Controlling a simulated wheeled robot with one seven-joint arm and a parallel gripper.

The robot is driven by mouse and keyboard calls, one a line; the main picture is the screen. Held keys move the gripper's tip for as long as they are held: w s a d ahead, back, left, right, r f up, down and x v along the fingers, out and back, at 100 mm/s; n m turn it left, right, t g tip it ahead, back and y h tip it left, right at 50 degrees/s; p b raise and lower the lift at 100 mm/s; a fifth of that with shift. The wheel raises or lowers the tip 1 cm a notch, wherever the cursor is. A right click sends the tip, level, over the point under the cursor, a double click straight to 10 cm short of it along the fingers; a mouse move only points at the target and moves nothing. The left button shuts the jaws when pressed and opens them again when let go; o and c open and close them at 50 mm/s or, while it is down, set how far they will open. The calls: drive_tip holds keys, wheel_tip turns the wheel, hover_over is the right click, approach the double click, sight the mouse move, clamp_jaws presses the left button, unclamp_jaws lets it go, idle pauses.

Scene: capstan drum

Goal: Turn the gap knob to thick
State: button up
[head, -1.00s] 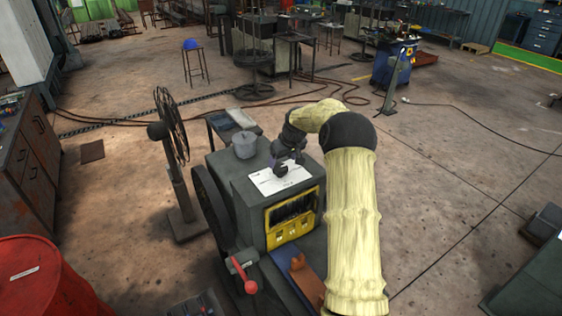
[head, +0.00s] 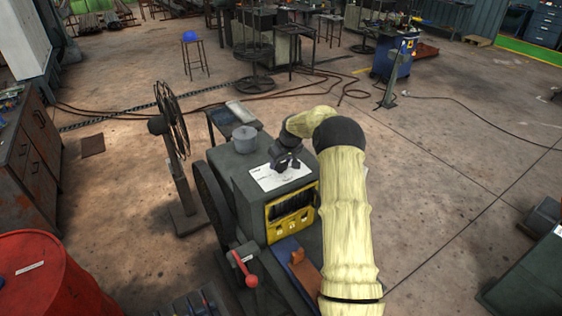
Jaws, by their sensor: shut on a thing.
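The machine (head: 232,172) is a dark grey box with a white label plate (head: 267,182) on its top. My gripper (head: 287,164) reaches down over the plate's back edge and is shut on the gap knob. The knob is small and dark, and the gripper hides nearly all of it. I cannot read the plate's print or tell which mark the knob points at.
A grey cylinder (head: 244,139) stands on the machine's top, left of my gripper. A yellow panel (head: 291,224) and a red-handled lever (head: 247,270) are on the near side.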

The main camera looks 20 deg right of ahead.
drive_tip(key=shift+f+m+b, duration=0.1)
drive_tip(key=shift+m+b, duration=0.2)
drive_tip(key=shift+b, duration=0.15)
drive_tip(key=m+h+b, duration=0.1)
drive_tip(key=m+b, duration=0.2)
drive_tip(key=shift+a, duration=0.2)
drive_tip(key=m+h+b, duration=0.1)
drive_tip(key=m, duration=0.1)
drive_tip(key=m+h+b, duration=0.1)
drive_tip(key=m, duration=0.1)
drive_tip(key=shift+w+a+m+g, duration=0.1)
drive_tip(key=shift+a+m+g, duration=0.05)
drive_tip(key=shift+m+g, duration=0.15)
drive_tip(key=m+g+h, duration=0.1)
drive_tip(key=m, duration=0.3)
drive_tip(key=shift+w+m, duration=0.1)
drive_tip(key=shift+m, duration=0.2)
drive_tip(key=m+g+h+p, duration=0.1)
drive_tip(key=m+g+p, duration=0.1)
drive_tip(key=m, duration=0.3)
drive_tip(key=o, duration=1)
drive_tip(key=shift+a, duration=0.1)
drive_tip(key=shift+c, duration=0.2)
